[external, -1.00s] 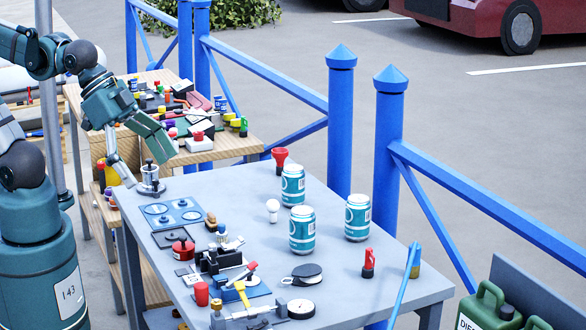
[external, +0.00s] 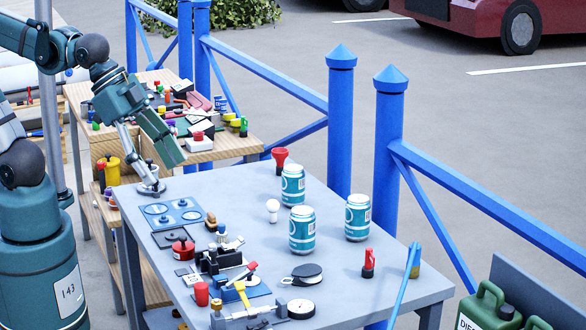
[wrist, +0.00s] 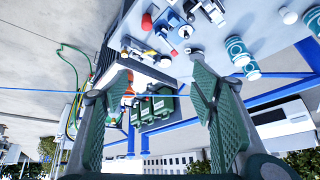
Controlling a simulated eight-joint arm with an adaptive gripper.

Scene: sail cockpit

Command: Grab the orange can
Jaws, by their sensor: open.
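Three teal-and-white cans stand upright on the grey table: a rear can (external: 293,184), a front can (external: 302,230) and a right can (external: 358,218). No can in view looks orange. Cans also show in the wrist view, one at its upper right (wrist: 237,50). My gripper (external: 162,174) is open and empty above the table's far left corner, well left of the cans. Its fingers (wrist: 158,80) are spread wide in the wrist view, with nothing between them up close. One fingertip overlaps a small metal fitting (external: 152,188) in the external view; I cannot tell whether they touch.
A red funnel-shaped item (external: 280,158) and a white bulb (external: 273,209) stand near the cans. Tools and blocks crowd the table's left and front (external: 225,262). A blue railing (external: 340,130) runs behind. A wooden table (external: 230,147) with clutter stands at the back left.

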